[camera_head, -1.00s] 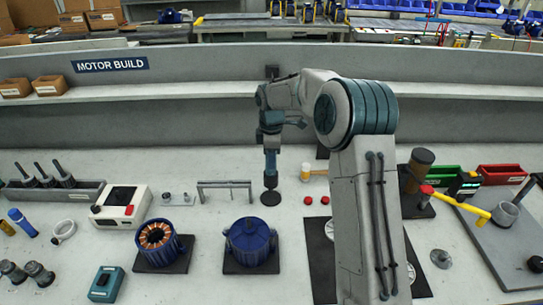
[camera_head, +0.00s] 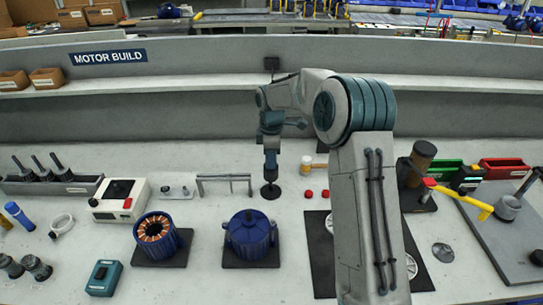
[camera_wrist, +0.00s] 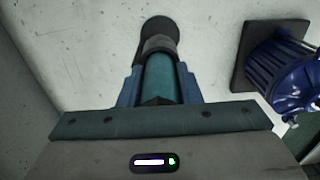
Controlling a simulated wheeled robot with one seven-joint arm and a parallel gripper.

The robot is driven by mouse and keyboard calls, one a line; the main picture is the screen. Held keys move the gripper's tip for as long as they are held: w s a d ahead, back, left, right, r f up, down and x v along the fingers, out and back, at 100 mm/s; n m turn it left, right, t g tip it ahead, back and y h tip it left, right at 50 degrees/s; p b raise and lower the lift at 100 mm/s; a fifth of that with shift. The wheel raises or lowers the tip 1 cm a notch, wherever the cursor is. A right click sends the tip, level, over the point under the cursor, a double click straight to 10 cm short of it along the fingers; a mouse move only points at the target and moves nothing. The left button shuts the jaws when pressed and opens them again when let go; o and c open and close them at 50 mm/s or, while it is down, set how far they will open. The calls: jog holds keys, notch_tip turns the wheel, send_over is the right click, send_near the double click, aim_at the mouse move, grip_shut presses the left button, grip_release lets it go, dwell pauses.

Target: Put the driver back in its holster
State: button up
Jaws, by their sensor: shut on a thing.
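My gripper (camera_head: 271,152) points straight down over the back middle of the bench. In the wrist view its blue jaws (camera_wrist: 160,88) are shut on the teal body of a driver (camera_wrist: 160,75). The driver has a grey collar and a dark lower end, and it stands upright. A round dark disc (camera_head: 270,191) lies directly below it and shows at its far end in the wrist view (camera_wrist: 157,25). I cannot tell whether the driver touches the disc, or whether the disc is the holster. No other holster is clearly recognisable.
A thin grey rail (camera_head: 224,178) stands just left of the disc. A blue motor housing (camera_head: 250,232) is in front, a copper-wound stator (camera_head: 156,230) further left.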

jog(key=shift+f, duration=0.35)
dwell(0.3)
jog(key=o, duration=1.4)
jog(key=shift+r+p, duration=2)
jog(key=shift+r, duration=1)
